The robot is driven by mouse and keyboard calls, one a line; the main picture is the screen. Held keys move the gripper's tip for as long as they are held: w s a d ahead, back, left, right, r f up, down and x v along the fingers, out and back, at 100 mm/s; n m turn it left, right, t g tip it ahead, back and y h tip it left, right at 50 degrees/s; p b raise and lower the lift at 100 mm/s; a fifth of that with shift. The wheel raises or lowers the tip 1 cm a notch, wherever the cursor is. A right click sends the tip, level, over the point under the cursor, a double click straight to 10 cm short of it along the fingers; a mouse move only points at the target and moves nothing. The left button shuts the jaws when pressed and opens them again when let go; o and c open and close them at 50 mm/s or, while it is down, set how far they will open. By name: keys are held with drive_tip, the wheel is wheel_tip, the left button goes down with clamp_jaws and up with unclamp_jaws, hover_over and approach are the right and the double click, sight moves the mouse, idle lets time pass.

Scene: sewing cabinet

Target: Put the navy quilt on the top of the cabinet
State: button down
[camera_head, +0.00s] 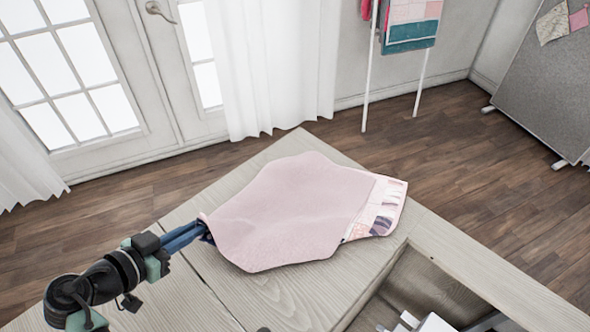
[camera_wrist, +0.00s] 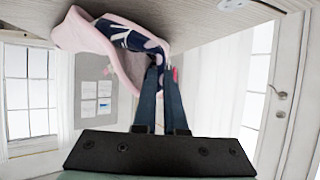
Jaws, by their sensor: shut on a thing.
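The quilt (camera_head: 285,212) lies spread on the light wood top of the cabinet (camera_head: 185,285), with its pale pink side mostly up. A patchwork strip with pink, white and dark patches shows at its right edge. My gripper (camera_head: 207,229) is at the quilt's left edge, shut on it; the fingertips are partly hidden by the cloth. In the wrist view, the quilt (camera_wrist: 86,37) shows pink cloth and navy patches at the tips of my gripper (camera_wrist: 160,68). The cabinet (camera_wrist: 200,10) surface is at the top of that view.
An open recess (camera_head: 425,290) with white items inside is in the cabinet at the lower right. Behind the cabinet are a white curtain (camera_head: 270,70), glazed doors and a rack with hanging quilts (camera_head: 412,25). A grey board (camera_head: 545,90) stands at the right. Wood floor lies between.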

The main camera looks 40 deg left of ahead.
drive_tip(key=s+a+f+b, duration=0.1)
drive_tip(key=s+f, duration=0.1)
drive_tip(key=s+a+f+b, duration=0.1)
drive_tip(key=s+f, duration=0.1)
drive_tip(key=s+a+f+b, duration=0.1)
drive_tip(key=s+f, duration=0.1)
drive_tip(key=shift+s+a+f, duration=0.1)
drive_tip(key=shift+a+f, duration=0.2)
drive_tip(key=shift+f, duration=0.1)
drive_tip(key=c, duration=0.6)
unclamp_jaws()
